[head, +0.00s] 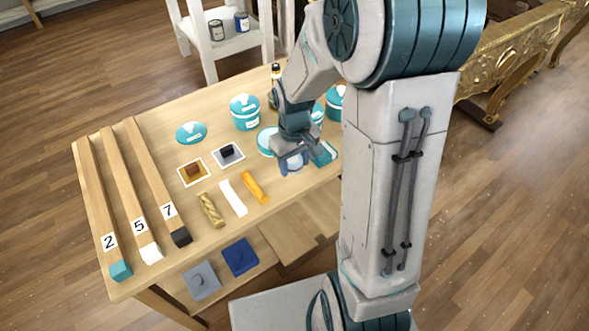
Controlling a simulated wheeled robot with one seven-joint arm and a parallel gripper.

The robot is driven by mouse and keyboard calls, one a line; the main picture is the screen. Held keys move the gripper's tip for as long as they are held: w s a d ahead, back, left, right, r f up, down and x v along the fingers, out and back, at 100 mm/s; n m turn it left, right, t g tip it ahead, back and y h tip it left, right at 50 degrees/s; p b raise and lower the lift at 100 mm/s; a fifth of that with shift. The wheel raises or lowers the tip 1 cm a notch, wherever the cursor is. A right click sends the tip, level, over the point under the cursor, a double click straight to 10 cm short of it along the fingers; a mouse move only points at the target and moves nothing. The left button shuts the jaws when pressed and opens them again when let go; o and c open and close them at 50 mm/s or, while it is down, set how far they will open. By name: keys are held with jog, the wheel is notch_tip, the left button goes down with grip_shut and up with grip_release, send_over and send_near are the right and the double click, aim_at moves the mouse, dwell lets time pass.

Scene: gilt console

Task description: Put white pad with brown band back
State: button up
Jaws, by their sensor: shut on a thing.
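My gripper (291,161) is low over the right part of the wooden table (160,112). It is shut on a small pale, rounded thing (293,164), mostly hidden by the fingers. No brown band shows on it, so I cannot tell whether it is the white pad. I also cannot tell whether it touches the table. A teal and white piece (323,153) is right beside the gripper. A white-bordered card with an amber-brown piece (194,172) and another with a black piece (228,153) lie to the left of the gripper.
A gold twisted bar (211,210), a white strip (233,198) and an orange bar (255,187) lie near the front edge. Teal tubs (245,112) stand behind. Numbered wooden rails (125,188) fill the left. Grey (202,280) and blue (240,257) squares lie lower down.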

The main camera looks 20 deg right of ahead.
aim_at(295, 170)
jog(key=shift+f, duration=1.45)
jog(key=shift+f+b, duration=0.15)
jog(key=shift+b, duration=0.2)
jog(key=o, duration=1)
jog(key=shift+o, duration=0.2)
notch_tip(295, 170, up, 12)
jog(key=p, duration=0.3)
jog(key=shift+r, duration=0.2)
jog(key=s+r+m+t, duration=0.1)
jog(key=s+r+m, duration=0.2)
jog(key=s, duration=1)
jog(key=shift+r+m+t, duration=0.4)
jog(key=shift+r, duration=0.4)
